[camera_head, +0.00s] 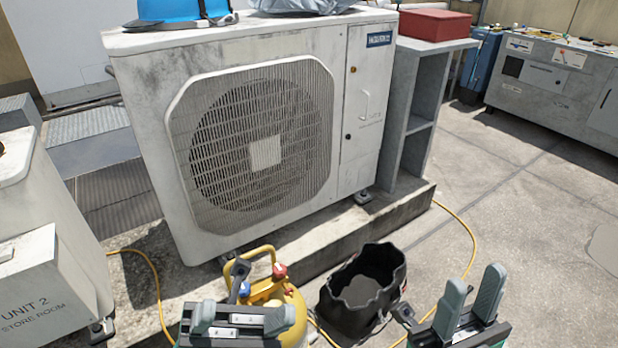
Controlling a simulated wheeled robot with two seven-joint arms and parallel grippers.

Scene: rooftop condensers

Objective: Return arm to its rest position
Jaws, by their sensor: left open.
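My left gripper (240,314) is at the bottom edge, left of centre, in front of a yellow cylinder (292,302) with a red knob. It is open, and no object shows held in it. My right gripper (473,295) is at the bottom right, to the right of a black open-topped bag (362,292). Its two grey fingers point up and stand apart with nothing between them. Most of both arms is outside the picture.
A large condenser unit (345,140) stands on a concrete plinth (330,243) ahead. A blue cap (168,10) and a red box (435,24) sit higher up. Yellow hoses (470,240) cross the floor. A unit marked UNIT 2 (45,270) stands left. The paved floor (530,210) at right is open.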

